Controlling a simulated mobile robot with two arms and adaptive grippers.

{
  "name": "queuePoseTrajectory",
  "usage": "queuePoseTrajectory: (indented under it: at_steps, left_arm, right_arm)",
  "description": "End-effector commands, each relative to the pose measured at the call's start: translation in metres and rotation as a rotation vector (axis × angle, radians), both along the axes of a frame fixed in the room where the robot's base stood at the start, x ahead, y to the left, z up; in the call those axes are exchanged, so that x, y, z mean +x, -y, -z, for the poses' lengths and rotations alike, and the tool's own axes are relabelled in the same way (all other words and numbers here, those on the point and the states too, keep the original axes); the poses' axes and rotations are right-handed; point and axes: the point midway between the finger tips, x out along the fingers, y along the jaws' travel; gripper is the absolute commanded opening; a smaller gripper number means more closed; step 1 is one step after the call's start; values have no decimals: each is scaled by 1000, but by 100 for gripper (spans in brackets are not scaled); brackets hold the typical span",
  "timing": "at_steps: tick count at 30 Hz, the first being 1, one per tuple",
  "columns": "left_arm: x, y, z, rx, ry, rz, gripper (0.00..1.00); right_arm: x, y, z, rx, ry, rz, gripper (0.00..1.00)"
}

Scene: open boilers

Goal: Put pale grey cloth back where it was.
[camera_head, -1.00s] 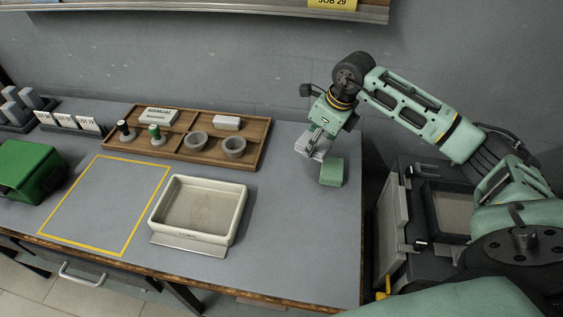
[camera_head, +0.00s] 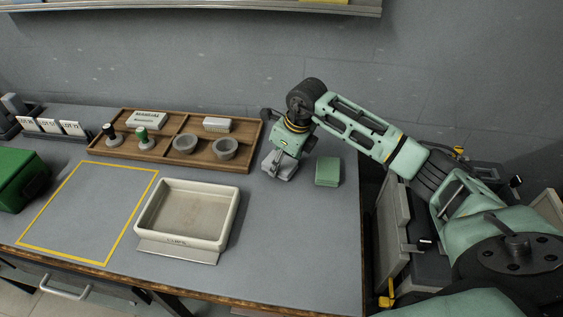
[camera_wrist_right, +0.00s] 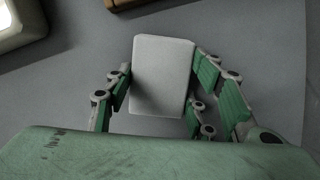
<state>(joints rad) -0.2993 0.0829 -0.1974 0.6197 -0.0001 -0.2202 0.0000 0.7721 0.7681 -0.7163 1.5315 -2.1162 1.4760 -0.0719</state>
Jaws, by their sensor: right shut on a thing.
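The pale grey cloth (camera_wrist_right: 162,72) is a folded, rounded rectangle between the two fingers of my right gripper in the right wrist view. In the head view my right gripper (camera_head: 279,163) is shut on it, low over the bench to the left of a green folded cloth (camera_head: 328,171). Whether the grey cloth touches the bench is hard to tell. The gripper partly covers it in the head view. My left gripper is not in view.
A wooden divided tray (camera_head: 190,160) with cups, stamps and pale blocks lies left of the gripper. A cream bin (camera_head: 228,222) stands in front of it. A yellow outline (camera_head: 120,228) on the bench is empty. The bench front right is clear.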

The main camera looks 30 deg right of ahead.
Motion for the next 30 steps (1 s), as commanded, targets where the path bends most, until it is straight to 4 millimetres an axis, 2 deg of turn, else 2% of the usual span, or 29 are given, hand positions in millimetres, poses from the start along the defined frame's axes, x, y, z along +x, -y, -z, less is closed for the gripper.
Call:
queuePoseTrajectory:
  at_steps: [5, 6, 12, 20, 24, 26, 30]
  left_arm:
    - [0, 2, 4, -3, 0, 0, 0]
    - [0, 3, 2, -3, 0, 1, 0]
    - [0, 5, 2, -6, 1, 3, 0]
    - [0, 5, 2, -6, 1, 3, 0]
    - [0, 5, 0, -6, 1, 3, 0]
    - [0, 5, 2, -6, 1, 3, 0]
    - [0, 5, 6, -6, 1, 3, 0]
  right_arm:
    - [0, 0, 5, 0, 0, 0, 29]
    - [0, 0, 3, 0, 0, 1, 53]
    - [0, 0, 3, 0, -1, 1, 69]
    - [0, 0, 3, 0, -1, 1, 69]
    - [-1, 1, -4, -1, 0, 0, 69]
    - [-2, 3, -12, -3, 3, 2, 69]
    - [-8, 7, -39, -3, 5, 1, 69]
